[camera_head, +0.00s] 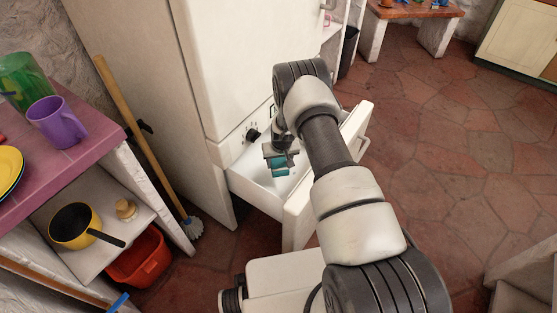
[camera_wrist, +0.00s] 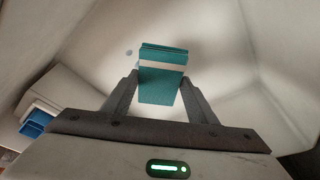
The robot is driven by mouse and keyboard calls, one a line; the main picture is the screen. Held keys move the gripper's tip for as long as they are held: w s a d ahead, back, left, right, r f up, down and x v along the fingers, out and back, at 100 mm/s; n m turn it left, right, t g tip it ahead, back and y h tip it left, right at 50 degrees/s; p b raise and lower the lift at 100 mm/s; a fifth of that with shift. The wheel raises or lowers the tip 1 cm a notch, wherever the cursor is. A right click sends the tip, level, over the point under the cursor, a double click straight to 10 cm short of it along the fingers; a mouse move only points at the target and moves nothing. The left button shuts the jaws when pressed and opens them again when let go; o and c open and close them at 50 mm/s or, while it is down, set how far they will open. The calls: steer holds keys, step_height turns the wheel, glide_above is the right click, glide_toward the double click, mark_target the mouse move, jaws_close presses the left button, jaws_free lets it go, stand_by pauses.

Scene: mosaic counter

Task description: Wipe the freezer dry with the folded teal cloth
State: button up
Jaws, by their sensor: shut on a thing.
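The freezer is a white pull-out drawer (camera_head: 299,216) at the bottom of a tall white cabinet, and it stands open. My gripper (camera_head: 279,160) is inside the drawer's opening, pointing down. It is shut on the folded teal cloth (camera_head: 280,170). In the wrist view the cloth (camera_wrist: 162,75) sits between the two fingers, with a pale stripe across it. The white drawer interior (camera_wrist: 225,75) surrounds it. A small bluish spot (camera_wrist: 129,52) shows on the inner surface just left of the cloth. I cannot tell whether the cloth touches the drawer floor.
My arm passes over the drawer front. A broom (camera_head: 147,140) leans left of the cabinet. A shelf unit at left holds a purple mug (camera_head: 58,122) and a yellow pan (camera_head: 75,226); a red bucket (camera_head: 138,257) stands below. Stone floor (camera_head: 450,150) at right is clear.

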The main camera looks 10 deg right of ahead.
steer(key=shift+f+b, duration=1.5)
steer(key=shift+f, duration=1.35)
steer(key=shift+f, duration=1)
steer(key=shift+w+d+r, duration=0.1)
steer(key=shift+w+d, duration=1.1)
steer(key=shift+d, duration=0.05)
steer(key=shift+w+d+f, duration=0.2)
steer(key=shift+w+d, duration=2.2)
